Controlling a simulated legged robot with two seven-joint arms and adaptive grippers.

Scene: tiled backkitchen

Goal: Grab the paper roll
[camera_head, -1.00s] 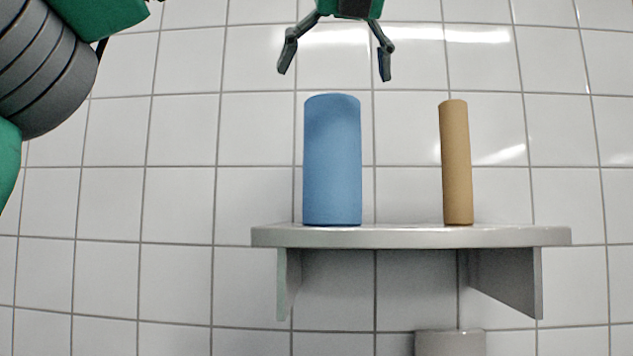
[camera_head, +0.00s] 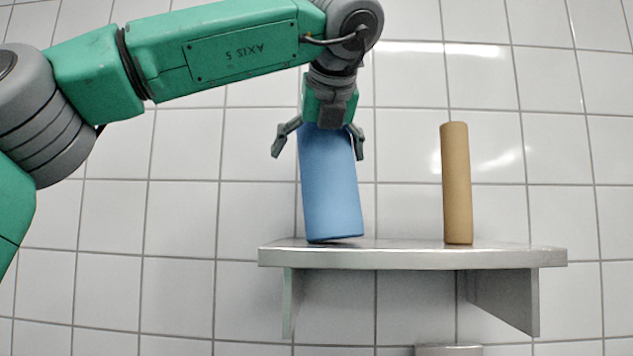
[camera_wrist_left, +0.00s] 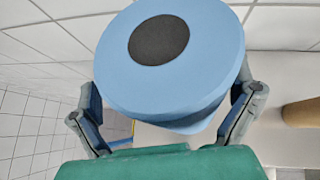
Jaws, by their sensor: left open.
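The blue paper roll (camera_head: 331,200) stands on the left part of the wall shelf and tilts, its top leaning left. Its lower right edge looks slightly raised off the shelf. My left gripper (camera_head: 319,155) points down over the roll's top, with one open finger on each side. In the left wrist view the roll's round end (camera_wrist_left: 205,85) with its dark centre lies between the spread fingers. Whether either finger touches it is hard to tell. My right gripper is not in view.
A thin brown cardboard tube (camera_head: 457,185) stands upright to the right on the grey shelf (camera_head: 410,257), with a clear gap to the roll. White tiled wall lies behind. A pale object (camera_head: 449,350) shows partly below the shelf.

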